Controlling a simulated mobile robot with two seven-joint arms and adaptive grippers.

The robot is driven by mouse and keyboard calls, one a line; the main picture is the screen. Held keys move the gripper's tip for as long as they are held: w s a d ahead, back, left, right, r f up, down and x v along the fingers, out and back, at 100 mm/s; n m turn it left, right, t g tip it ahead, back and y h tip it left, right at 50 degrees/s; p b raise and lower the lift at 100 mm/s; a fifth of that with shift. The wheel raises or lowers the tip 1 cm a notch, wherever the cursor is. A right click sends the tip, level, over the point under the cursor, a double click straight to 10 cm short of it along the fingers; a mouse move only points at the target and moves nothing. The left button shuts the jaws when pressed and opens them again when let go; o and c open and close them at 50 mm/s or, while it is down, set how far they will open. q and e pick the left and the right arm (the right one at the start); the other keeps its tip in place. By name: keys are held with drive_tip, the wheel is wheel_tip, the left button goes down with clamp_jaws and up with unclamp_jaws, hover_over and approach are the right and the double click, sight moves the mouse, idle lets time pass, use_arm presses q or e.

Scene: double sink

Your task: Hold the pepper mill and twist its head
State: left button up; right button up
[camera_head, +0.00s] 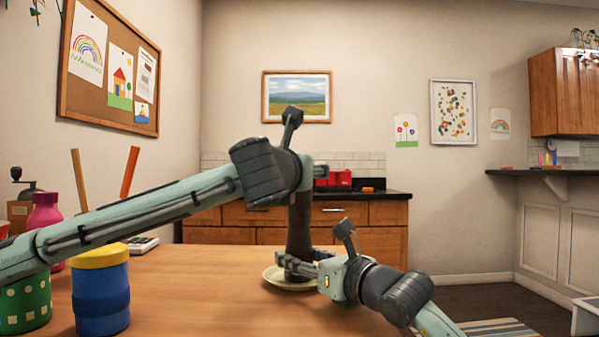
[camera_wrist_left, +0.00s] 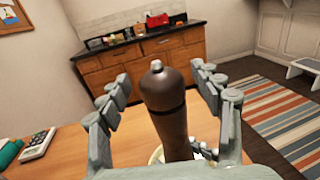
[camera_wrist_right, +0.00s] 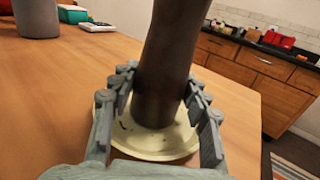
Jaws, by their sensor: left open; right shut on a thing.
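The dark brown pepper mill (camera_head: 299,225) stands upright on a pale saucer (camera_head: 275,281) on the wooden table. My right gripper (camera_head: 298,262) is shut on the mill's lower body, just above the saucer; the right wrist view shows its fingers on both sides of the body (camera_wrist_right: 168,60). My left gripper (camera_wrist_left: 168,98) is open, with its fingers apart on either side of the mill's rounded head (camera_wrist_left: 162,90), which has a small metal knob on top. In the head view my left wrist hides the mill's head.
A blue jar with a yellow lid (camera_head: 100,292), a green dotted pot (camera_head: 30,302) and a pink bottle (camera_head: 45,215) stand at the table's left. A calculator (camera_head: 143,245) lies behind them. The table front is clear. A wooden counter (camera_head: 350,214) stands beyond.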

use_arm(q)
drive_tip(key=shift+w+d, duration=0.1)
drive_tip(key=shift+w, duration=0.5)
drive_tip(key=c, duration=1.2)
drive_tip(key=shift+m+h, duration=0.3)
drive_tip(key=shift+h, duration=0.1)
drive_tip(key=m+g+h, duration=0.2)
drive_tip(key=m+h, duration=0.1)
drive_tip(key=h, duration=0.1)
drive_tip(key=shift+h, duration=0.4)
drive_tip(key=shift+f+m+g+h, duration=0.15)
drive_tip(key=shift+m+g+h, duration=0.95)
drive_tip(key=shift+m+h, duration=0.15)
drive_tip(key=shift+h, duration=0.35)
